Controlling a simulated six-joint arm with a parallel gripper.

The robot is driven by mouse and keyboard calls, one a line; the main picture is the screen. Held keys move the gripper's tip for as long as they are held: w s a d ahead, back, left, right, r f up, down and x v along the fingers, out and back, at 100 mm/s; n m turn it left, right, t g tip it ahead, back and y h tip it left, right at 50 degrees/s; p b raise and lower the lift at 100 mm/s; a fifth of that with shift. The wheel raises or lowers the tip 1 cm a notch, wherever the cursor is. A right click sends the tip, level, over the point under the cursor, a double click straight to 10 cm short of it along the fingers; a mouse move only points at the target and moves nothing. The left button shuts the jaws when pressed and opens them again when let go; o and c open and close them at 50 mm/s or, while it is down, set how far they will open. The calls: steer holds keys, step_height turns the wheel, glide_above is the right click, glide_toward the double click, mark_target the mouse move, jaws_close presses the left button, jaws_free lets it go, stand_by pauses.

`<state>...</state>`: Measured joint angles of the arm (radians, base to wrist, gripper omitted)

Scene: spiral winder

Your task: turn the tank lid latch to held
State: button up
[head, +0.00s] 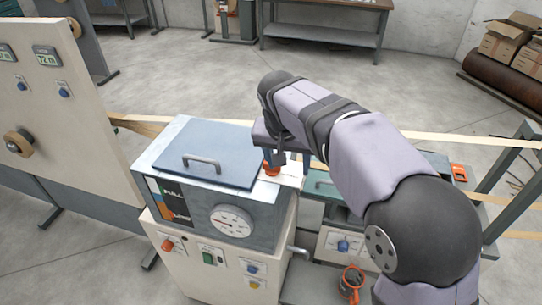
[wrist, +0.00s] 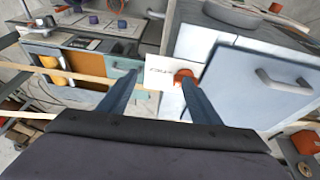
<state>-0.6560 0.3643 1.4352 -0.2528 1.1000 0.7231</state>
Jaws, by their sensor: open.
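The tank lid latch is an orange-red knob (head: 271,168) at the right edge of the tank top, beside the blue-grey lid (head: 225,143). The lid lies flat and shut, with a grey bar handle (head: 201,160). In the wrist view the latch (wrist: 184,76) shows next to a white label plate (wrist: 158,72) whose print is too small to read surely. My gripper (wrist: 160,77) is open above the latch, its right finger close to the knob and partly in front of it. I cannot tell whether they touch. The latch's exact setting is unclear.
The tank front carries a round gauge (head: 231,221), with a red knob (head: 167,245) and a green switch (head: 208,258) below. A tan strip (head: 450,139) runs behind my arm. A grey frame (head: 508,185) stands at the right. Open floor lies behind the tank.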

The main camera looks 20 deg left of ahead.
steer(key=a+r, duration=0.3)
steer(key=a, duration=0.2)
steer(key=shift+t, duration=0.3)
steer(key=shift+a+p+x, duration=0.1)
steer(key=shift+p+x, duration=0.65)
steer(key=shift+x, duration=1.1)
steer(key=shift+a+p+x, duration=0.15)
steer(key=shift+p+x, duration=0.6)
steer(key=shift+x, duration=1.15)
steer(key=c, duration=1)
steer(key=shift+c, duration=0.2)
